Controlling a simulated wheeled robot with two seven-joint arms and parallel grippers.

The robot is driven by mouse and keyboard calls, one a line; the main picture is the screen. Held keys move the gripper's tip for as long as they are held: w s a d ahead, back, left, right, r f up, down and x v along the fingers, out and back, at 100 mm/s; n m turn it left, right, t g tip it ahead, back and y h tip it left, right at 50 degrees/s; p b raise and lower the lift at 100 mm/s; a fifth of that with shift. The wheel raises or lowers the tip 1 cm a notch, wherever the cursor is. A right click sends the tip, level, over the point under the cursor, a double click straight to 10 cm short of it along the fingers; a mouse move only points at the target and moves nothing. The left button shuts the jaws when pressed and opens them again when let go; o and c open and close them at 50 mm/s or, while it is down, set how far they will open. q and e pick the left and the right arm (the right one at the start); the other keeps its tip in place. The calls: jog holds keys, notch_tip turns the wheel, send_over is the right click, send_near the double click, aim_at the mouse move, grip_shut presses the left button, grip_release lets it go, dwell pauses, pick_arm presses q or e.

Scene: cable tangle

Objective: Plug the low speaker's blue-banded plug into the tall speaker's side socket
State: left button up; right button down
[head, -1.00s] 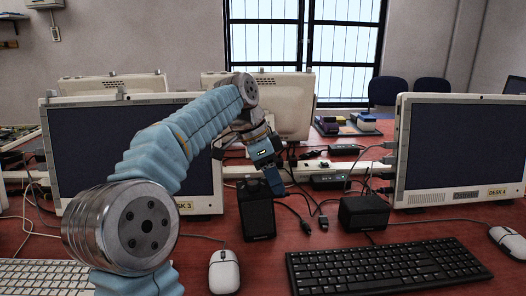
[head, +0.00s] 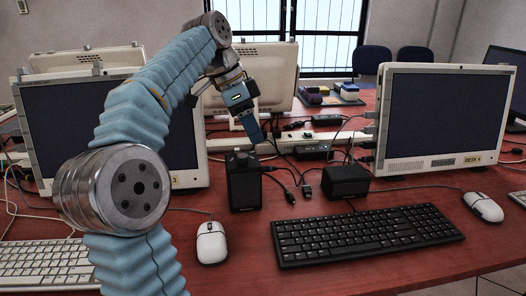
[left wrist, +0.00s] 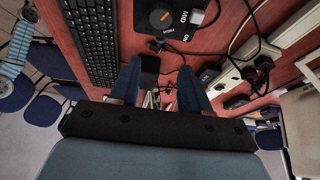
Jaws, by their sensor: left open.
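The tall speaker (head: 243,186) is a black upright box on the red desk. The low speaker (head: 347,181) is a shorter black box to its right. Two dark cable plugs (head: 290,197) (head: 306,191) lie between them; I cannot make out a blue band. My left gripper (head: 253,130) is above and behind the tall speaker, pointing down, open and empty. In the left wrist view its blue fingers (left wrist: 158,84) stand apart. The tall speaker's labelled top (left wrist: 165,20) is at the top there, and the low speaker (left wrist: 149,66) shows beyond the fingers. The side socket cannot be made out.
A black keyboard (head: 365,234) lies in front of the low speaker, with a white mouse (head: 211,242) to its left. Monitors (head: 440,115) stand on both sides. Power adapters (head: 312,152) and loose cables crowd the desk behind the speakers.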

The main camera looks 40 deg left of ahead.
aim_at(270, 166)
pick_arm(q)
jog(key=x, duration=0.9)
jog(key=shift+w+d+f, duration=0.1)
jog(key=shift+f, duration=0.25)
jog(key=shift+c, duration=0.5)
grip_shut()
jog(key=shift+o, duration=0.3)
grip_release()
